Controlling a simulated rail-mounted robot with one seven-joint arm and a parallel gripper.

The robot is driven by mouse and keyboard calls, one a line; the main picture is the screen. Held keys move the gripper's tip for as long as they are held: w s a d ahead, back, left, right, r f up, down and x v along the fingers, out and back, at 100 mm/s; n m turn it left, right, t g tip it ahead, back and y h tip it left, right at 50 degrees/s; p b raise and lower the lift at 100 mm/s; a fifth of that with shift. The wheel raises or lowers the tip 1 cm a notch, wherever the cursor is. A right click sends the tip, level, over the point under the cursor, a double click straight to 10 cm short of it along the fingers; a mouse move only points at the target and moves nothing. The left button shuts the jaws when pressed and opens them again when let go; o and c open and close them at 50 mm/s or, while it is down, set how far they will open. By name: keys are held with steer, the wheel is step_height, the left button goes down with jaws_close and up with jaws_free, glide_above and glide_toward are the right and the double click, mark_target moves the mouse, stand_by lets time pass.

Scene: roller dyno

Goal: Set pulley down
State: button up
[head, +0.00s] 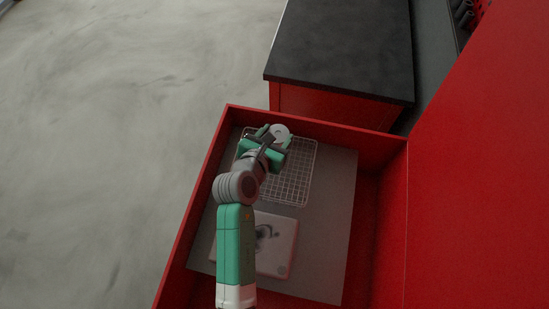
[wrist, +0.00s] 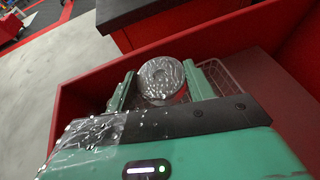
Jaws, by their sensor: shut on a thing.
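The pulley is a round, pale metallic disc (wrist: 161,78) held between the two green fingers of my gripper (wrist: 163,88) in the wrist view. It also shows in the head view (head: 280,132) as a small whitish disc at the tip of my gripper (head: 270,138). My gripper is shut on it, over the far end of a white wire rack (head: 297,180) in a red tray or drawer (head: 365,138). I cannot tell whether the pulley touches the rack. The gripper body hides the pulley's near lower part in the wrist view.
A pale, flat box-like item (head: 283,245) with a dark mark lies nearer in the tray, partly behind my arm. Red walls surround the tray. A black-topped red cabinet (head: 342,40) stands beyond the far wall. Bare grey lining (head: 333,200) is free right of the rack.

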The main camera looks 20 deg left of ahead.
step_height(320, 180, down, 8)
steer(key=b, duration=0.3)
steer(key=shift+r, duration=0.25)
steer(key=o, duration=1.3)
steer(key=p+v, duration=0.4)
steer(key=v, duration=0.8)
